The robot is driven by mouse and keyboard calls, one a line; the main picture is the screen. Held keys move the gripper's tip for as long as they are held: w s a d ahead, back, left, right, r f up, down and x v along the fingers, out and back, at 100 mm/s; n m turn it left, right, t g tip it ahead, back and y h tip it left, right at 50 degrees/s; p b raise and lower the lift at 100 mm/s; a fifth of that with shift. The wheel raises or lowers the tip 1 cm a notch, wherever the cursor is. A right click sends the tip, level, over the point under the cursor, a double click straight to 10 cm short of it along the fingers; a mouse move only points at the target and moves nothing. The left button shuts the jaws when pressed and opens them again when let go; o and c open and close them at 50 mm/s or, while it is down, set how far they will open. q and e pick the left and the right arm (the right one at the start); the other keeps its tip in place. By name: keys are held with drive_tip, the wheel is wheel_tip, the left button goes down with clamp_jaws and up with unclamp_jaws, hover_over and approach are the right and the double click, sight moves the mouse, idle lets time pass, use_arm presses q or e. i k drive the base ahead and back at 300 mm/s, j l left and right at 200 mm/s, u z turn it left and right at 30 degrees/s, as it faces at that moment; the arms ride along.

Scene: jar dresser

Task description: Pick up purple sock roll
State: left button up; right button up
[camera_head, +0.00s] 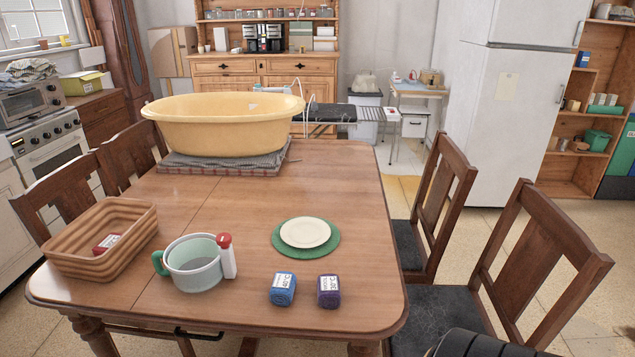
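The purple sock roll (329,291) stands on the wooden table (250,215) near its front right part, with a pale label on its upper side. A blue sock roll (282,289) is just left of it, with a small gap between them. Neither of my grippers shows in this view. A dark rounded shape at the bottom right edge may be part of my arm, but I cannot tell which part.
A white plate on a green mat (331,247) lies behind the rolls. A green-handled mug (192,262), a brown basket (112,262) with a red item and a large yellow tub (222,135) are also on the table. Chairs (535,260) stand at both sides.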

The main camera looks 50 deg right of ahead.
sight(328, 284)
drive_tip(key=z, duration=1.7)
